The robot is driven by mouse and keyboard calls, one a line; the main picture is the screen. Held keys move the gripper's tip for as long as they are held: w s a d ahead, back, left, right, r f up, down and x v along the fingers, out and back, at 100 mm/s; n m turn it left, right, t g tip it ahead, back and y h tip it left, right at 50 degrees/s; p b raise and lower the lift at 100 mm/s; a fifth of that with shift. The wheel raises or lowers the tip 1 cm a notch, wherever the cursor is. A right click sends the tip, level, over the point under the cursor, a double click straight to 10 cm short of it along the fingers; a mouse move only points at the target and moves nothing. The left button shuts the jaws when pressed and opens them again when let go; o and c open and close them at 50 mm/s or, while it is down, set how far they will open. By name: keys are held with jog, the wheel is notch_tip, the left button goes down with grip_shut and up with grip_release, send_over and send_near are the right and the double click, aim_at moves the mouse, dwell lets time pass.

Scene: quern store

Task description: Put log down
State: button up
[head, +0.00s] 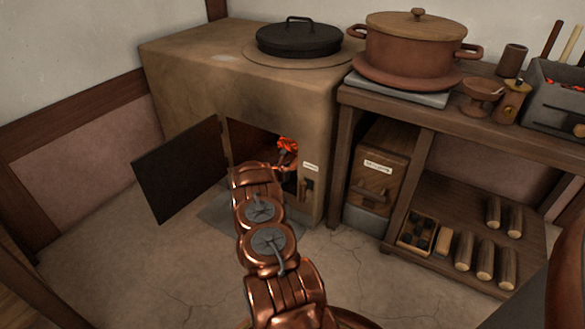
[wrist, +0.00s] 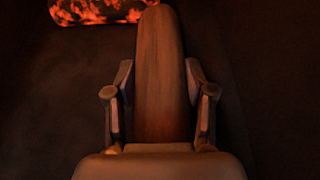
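The log (wrist: 160,70) is a plain brown piece of wood, lengthwise between the two fingers of my gripper (wrist: 160,82) in the wrist view. The fingertips meet its sides, and its far end points toward glowing embers (wrist: 92,8). Whether its underside rests on anything is hidden. In the head view my arm reaches into the open firebox (head: 255,140) of the clay stove (head: 190,85). There my gripper and the log are hidden behind the arm and inside the opening. A red glow (head: 287,148) shows at the opening.
The dark firebox door (head: 181,170) stands open at the left. A wooden shelf unit (head: 475,125) stands to the right, with several spare logs (head: 485,260) on its lower shelf. A black lidded pan (head: 299,40) sits on the stove. Bare floor (head: 120,260) lies at the front left.

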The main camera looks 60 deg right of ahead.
jog(key=o, duration=0.4)
jog(key=shift+o, duration=0.2)
jog(key=shift+r, duration=0.15)
